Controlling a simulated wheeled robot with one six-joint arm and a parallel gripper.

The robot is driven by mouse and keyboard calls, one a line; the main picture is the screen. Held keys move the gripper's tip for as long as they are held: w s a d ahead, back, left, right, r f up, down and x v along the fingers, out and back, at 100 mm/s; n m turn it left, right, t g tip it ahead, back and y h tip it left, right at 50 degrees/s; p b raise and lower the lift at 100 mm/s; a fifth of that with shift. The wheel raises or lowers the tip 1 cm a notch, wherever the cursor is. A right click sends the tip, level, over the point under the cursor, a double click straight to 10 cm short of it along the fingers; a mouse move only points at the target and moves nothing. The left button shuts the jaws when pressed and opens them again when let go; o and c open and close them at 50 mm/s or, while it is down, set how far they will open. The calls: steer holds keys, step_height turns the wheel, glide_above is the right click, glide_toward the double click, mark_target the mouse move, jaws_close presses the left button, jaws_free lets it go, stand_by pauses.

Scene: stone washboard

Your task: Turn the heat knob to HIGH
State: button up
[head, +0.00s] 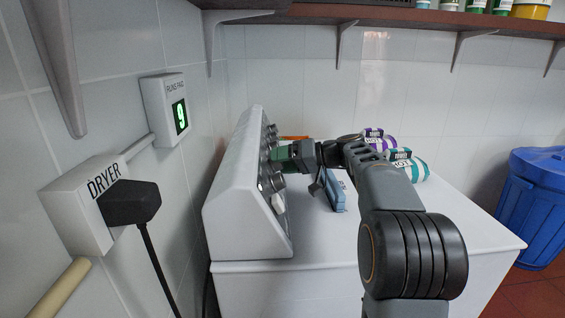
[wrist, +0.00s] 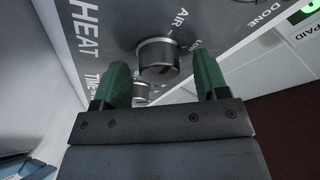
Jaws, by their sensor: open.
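The heat knob (wrist: 157,58) is a round grey metal knob on the grey panel, beside the large word HEAT. The labels AIR and LOW show near it; I see no HIGH label, and its exact setting is unclear. My gripper (wrist: 162,68) is open, with one green fingertip on each side of the knob. I cannot tell whether either finger touches it. In the head view, my gripper (head: 274,159) reaches left to the row of knobs on the sloped dryer panel (head: 236,170) and hides part of it.
A second knob (wrist: 141,93) sits just below, partly hidden by my gripper. A blue box (head: 334,192) and several jars, including a teal one (head: 418,169), stand on the white dryer top (head: 470,235). A brown shelf (head: 400,17) hangs above. A blue bin (head: 540,205) stands at right.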

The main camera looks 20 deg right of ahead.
steer(key=c, duration=0.9)
